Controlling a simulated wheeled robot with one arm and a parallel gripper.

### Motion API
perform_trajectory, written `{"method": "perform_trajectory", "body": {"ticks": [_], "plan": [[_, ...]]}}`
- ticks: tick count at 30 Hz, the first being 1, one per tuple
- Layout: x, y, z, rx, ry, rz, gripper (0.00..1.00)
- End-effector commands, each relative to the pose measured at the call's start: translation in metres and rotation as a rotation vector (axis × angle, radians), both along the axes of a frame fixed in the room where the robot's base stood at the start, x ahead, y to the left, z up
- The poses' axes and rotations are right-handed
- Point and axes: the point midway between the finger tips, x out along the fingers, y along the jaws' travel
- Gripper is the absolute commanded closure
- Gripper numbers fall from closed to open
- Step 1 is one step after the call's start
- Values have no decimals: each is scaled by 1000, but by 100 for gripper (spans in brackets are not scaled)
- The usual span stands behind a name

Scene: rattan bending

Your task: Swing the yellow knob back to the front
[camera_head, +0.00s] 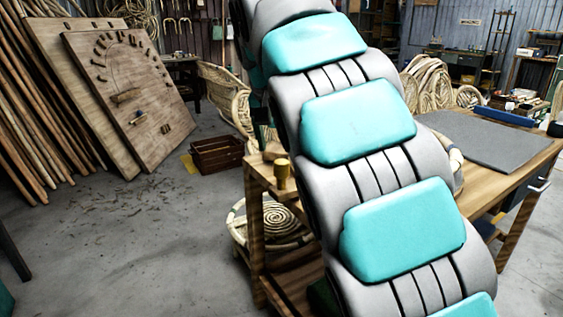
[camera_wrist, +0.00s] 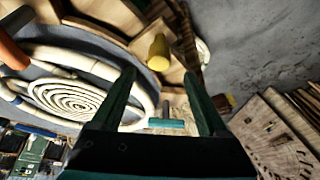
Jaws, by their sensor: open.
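The yellow knob (camera_head: 282,172) stands up at the near left corner of the wooden workbench (camera_head: 500,178), just left of my arm in the head view. In the wrist view the yellow knob (camera_wrist: 159,52) is ahead of my gripper (camera_wrist: 155,76), beyond the fingertips and roughly in line with the gap between them. My gripper's two dark green fingers are spread apart with nothing held between them. The knob appears clear of both fingers.
A grey mat (camera_head: 485,138) lies on the bench top. A brown crate (camera_head: 217,154) and leaning wooden boards (camera_head: 128,95) stand at the left. The floor between them is mostly open.

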Motion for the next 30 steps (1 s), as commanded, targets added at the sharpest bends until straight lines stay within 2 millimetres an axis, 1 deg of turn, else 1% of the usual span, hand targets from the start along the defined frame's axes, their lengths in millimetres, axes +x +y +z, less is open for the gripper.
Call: {"method": "perform_trajectory", "body": {"ticks": [9,15,21,28,29,30], "plan": [[13,-4,-38,-2,8,-2,23],[22,-5,-56,0,5,-2,23],[25,-6,-64,0,3,-1,23],[25,-6,-64,0,3,-1,23],[25,-6,-64,0,3,-1,25],[25,-6,-64,0,3,-1,30]]}}
